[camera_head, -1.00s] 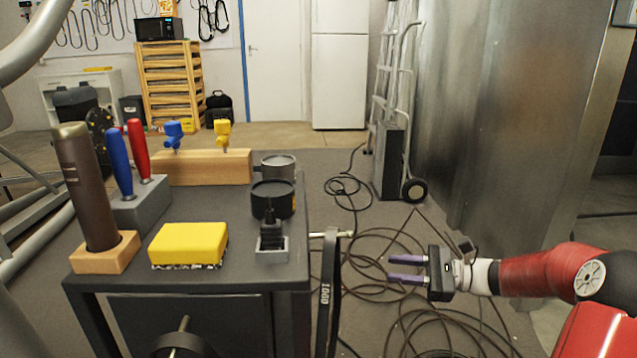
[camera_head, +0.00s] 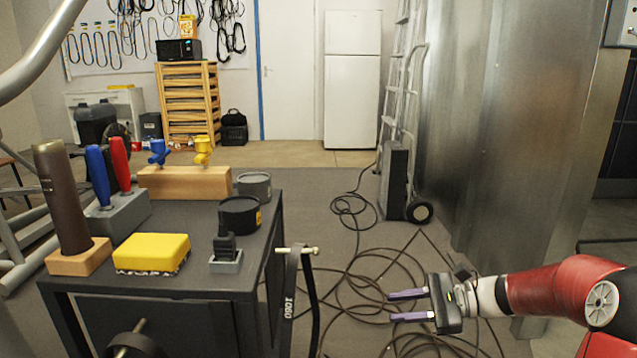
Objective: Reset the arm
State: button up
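My arm reaches in from the lower right in the head view, red with dark and white sections. My gripper (camera_head: 408,306) points left, with two purple fingers spread apart and nothing between them. It hangs over the floor with cables, to the right of the dark table (camera_head: 165,278) and apart from it.
Coiled cables (camera_head: 352,262) cover the floor. A hand truck (camera_head: 404,170) stands by the metal wall.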

jog(key=s+a+n+g+h+p, duration=0.1)
jog(key=s+a+n+h, duration=0.25)
jog(key=s, duration=0.25)
jog(key=s+a+n+g+h, duration=0.1)
jog(key=s+a+n+h, duration=0.2)
jog(key=s+h, duration=0.25)
jog(key=s+d+r+n+t+h, duration=0.2)
jog(key=s+n+h, duration=0.1)
jog(key=s, duration=0.3)
jog(key=s+d+r+n+t+h+p, duration=0.1)
jog(key=s+d+r+n+t+h, duration=0.2)
jog(key=s+n, duration=0.2)
jog(key=shift+s, duration=0.8)
